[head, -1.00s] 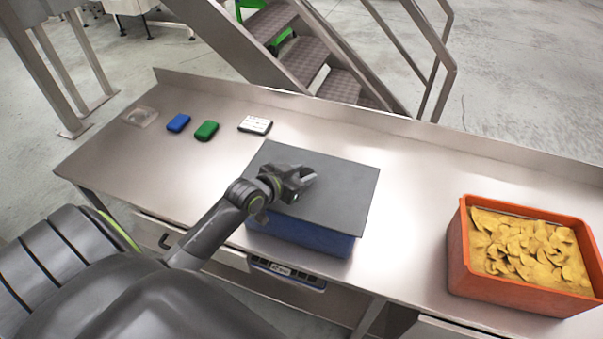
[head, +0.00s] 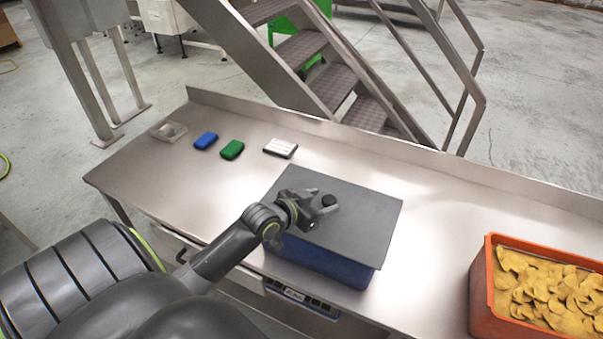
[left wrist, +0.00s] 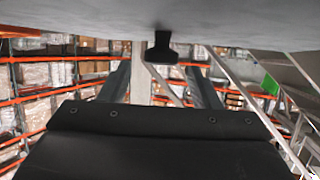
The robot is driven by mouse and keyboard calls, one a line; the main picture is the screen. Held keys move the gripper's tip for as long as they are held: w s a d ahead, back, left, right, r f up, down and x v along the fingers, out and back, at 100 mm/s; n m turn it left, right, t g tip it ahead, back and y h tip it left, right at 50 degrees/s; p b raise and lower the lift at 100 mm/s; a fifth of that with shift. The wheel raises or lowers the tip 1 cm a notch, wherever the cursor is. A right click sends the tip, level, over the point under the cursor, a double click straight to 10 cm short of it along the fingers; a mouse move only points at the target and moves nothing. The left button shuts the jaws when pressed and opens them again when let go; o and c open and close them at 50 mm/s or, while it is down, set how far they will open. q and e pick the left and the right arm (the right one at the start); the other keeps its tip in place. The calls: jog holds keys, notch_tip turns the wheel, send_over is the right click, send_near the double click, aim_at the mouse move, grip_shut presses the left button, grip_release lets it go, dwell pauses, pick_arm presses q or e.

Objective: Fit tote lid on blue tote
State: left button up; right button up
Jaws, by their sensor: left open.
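A flat grey lid (head: 365,220) lies over the top of the blue tote (head: 330,266) on the steel bench. It covers the tote's opening, and only the tote's front wall shows; I cannot tell if it is fully seated. A dark knob (head: 328,200) stands up from the lid. My left gripper (head: 324,205) is open low over the lid, at the knob. In the left wrist view, the knob (left wrist: 163,48) shows between the two spread fingers, apart from both, with the lid's grey surface (left wrist: 80,14) along the top. My right gripper is out of view.
An orange tote (head: 482,300) of yellow chips stands at the right. Blue (head: 206,140) and green (head: 232,150) blocks, a white-topped device (head: 281,148) and a small clear dish (head: 168,131) lie at the back left. A raised lip runs along the bench's back edge, with stairs behind.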

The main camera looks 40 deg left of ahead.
pick_arm(q)
jog(key=v, duration=1)
jog(key=shift+s, duration=0.25)
jog(key=shift+a, duration=0.1)
jog(key=s+d+f+n+g+y, duration=0.1)
jog(key=s+d+f+g+y, duration=0.1)
jog(key=s+f+g, duration=0.5)
jog(key=s+d+f+n+g+y, duration=0.1)
jog(key=s+d+f+g+y, duration=0.2)
jog(key=s, duration=0.9)
notch_tip(320, 180, down, 28)
jog(key=a+g+h+b, duration=0.1)
jog(key=a+h+b, duration=0.1)
jog(key=b, duration=0.1)
jog(key=s+f+g+b, duration=0.1)
jog(key=s+f+b, duration=0.1)
jog(key=s+f, duration=1.3)
notch_tip(320, 180, down, 2)
jog(key=shift+d+f, duration=0.15)
jog(key=shift+d, duration=0.3)
